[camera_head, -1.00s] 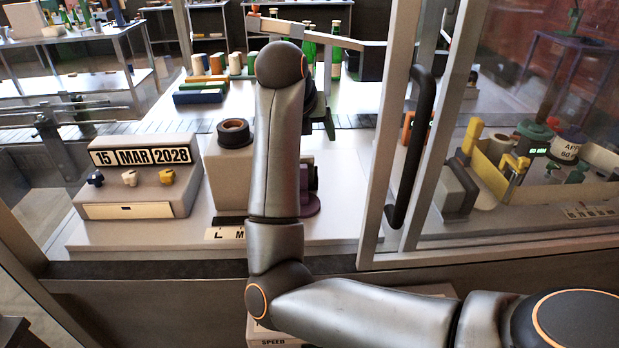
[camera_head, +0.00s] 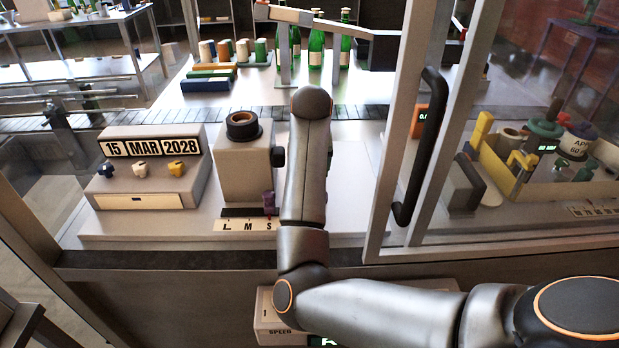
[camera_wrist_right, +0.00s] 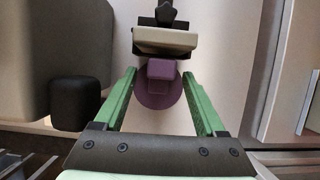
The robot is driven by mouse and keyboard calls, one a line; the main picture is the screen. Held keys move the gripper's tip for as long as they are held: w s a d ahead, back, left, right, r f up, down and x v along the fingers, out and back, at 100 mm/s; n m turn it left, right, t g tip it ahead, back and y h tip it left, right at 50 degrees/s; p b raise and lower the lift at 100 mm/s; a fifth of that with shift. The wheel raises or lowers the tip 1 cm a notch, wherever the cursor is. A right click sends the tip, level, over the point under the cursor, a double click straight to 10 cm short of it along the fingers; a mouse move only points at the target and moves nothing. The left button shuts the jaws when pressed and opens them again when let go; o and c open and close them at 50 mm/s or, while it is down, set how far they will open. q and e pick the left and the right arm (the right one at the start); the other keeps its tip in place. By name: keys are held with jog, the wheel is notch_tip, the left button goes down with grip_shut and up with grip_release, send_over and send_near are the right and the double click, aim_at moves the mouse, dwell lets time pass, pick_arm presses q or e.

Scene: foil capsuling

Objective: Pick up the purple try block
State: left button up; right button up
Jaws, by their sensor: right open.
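The purple block (camera_wrist_right: 160,70) shows in the right wrist view as a small square piece over a round purple base. It lies between the green fingers of my right gripper (camera_wrist_right: 160,85), which is open. I see no finger closed against it. In the head view my right arm hides the gripper and the place beneath it. A small purple piece (camera_head: 269,201) stands there by the L M S scale (camera_head: 246,226); I cannot tell how it relates to the block. My left gripper is not in view.
A grey box (camera_head: 245,172) with a dark ring on top and a black side knob (camera_wrist_right: 75,102) stands left of my gripper. A beige and black part (camera_wrist_right: 165,40) is just beyond the block. The date unit (camera_head: 150,185) is left; a framed glass panel with a black handle (camera_head: 420,145) is right.

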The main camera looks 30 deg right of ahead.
jog(key=shift+x, duration=1.3)
grip_shut()
